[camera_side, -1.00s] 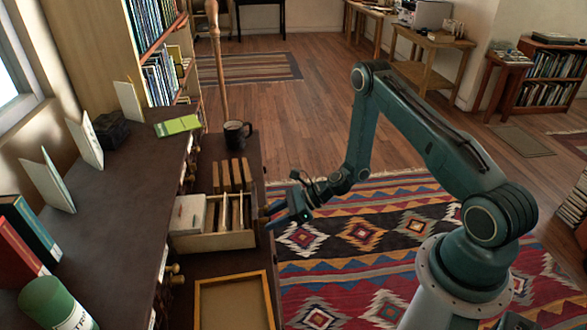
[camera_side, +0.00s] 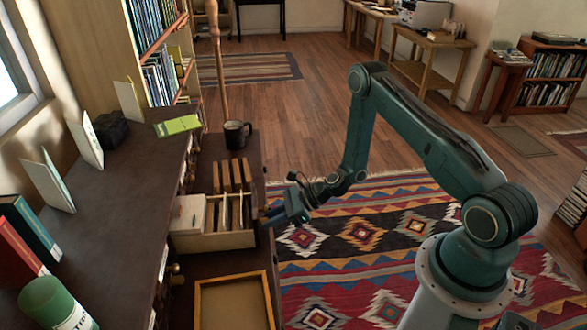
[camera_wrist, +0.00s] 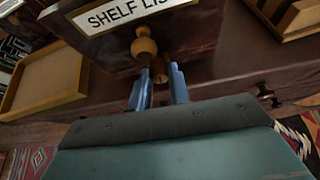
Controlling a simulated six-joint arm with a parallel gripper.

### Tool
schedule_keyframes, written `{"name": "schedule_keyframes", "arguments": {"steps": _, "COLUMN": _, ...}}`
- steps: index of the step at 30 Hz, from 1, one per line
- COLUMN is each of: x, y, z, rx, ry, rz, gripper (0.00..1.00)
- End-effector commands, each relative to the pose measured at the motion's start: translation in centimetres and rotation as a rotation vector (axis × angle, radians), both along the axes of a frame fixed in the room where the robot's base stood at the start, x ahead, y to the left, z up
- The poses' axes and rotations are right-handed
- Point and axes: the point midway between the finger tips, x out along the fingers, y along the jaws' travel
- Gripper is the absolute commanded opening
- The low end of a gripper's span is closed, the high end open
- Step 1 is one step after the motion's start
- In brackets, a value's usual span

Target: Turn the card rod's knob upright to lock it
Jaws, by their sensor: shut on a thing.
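The card drawer (camera_side: 215,241) is a light wooden tray of cards on the dark cabinet ledge in the side view. In the wrist view its dark front (camera_wrist: 200,40) bears a white label reading "SHELF LIS", cut off by the picture edge. A turned wooden pull (camera_wrist: 144,45) stands out below the label. The card rod's small wooden knob (camera_wrist: 159,72) shows just below the pull, between my blue fingertips. My gripper (camera_wrist: 160,80) is shut on this knob; it also shows in the side view (camera_side: 273,213), at the drawer's right end. The fingers partly hide the knob, so its exact angle is unclear.
An empty wooden tray (camera_side: 199,300) lies in front of the drawer. A dark mug (camera_side: 235,136) and upright wooden blocks (camera_side: 232,174) stand behind it. The upper ledge at left holds books and a green canister (camera_side: 52,303). Open floor with a patterned rug (camera_side: 370,235) lies to the right.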

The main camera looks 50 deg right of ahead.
Motion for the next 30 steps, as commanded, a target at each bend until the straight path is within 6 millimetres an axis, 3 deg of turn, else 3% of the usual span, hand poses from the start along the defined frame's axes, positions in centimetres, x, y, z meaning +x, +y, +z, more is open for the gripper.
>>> {"name": "schedule_keyframes", "arguments": {"steps": 21, "x": -0.07, "y": 0.08, "z": 0.02, "rx": -0.102, "ry": -0.103, "rz": -0.001, "gripper": 0.00}}
{"name": "schedule_keyframes", "arguments": {"steps": 22, "x": -0.08, "y": 0.09, "z": 0.03, "rx": -0.102, "ry": -0.103, "rz": -0.001, "gripper": 0.24}}
{"name": "schedule_keyframes", "arguments": {"steps": 25, "x": -0.08, "y": 0.09, "z": 0.02, "rx": -0.102, "ry": -0.103, "rz": -0.001, "gripper": 0.44}}
{"name": "schedule_keyframes", "arguments": {"steps": 30, "x": -0.08, "y": 0.09, "z": 0.02, "rx": -0.103, "ry": -0.103, "rz": 0.000, "gripper": 0.44}}
